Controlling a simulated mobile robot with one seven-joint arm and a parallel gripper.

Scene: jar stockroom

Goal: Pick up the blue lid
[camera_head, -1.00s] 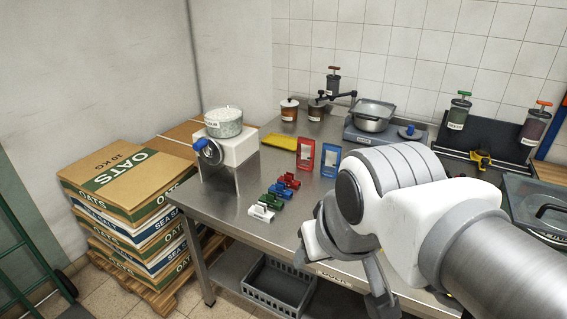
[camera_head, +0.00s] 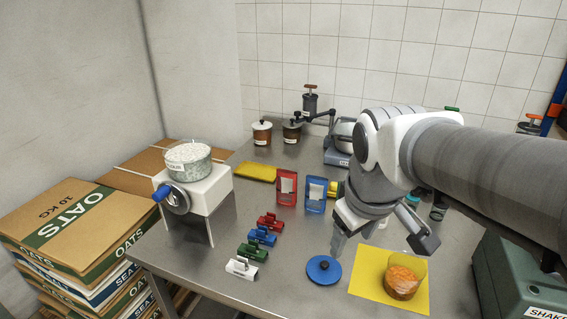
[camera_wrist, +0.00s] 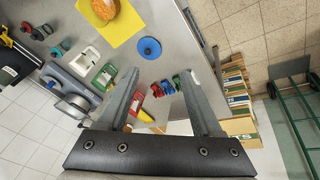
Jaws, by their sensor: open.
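The blue lid (camera_head: 324,270) is a round blue disc with a dark knob. It lies flat on the steel table near its front edge, left of a yellow mat. In the wrist view the blue lid (camera_wrist: 149,48) shows beyond the fingertips, a little above the gap between them. My gripper (camera_head: 385,243) is open and empty, above the table and up and to the right of the lid in the head view. In the wrist view both fingers of my gripper (camera_wrist: 163,60) are spread apart with nothing between them.
Coloured clips (camera_head: 262,237) stand in a row to the left. Red (camera_head: 287,188) and blue (camera_head: 316,195) packets stand behind. A green machine (camera_head: 520,285) is at the right.

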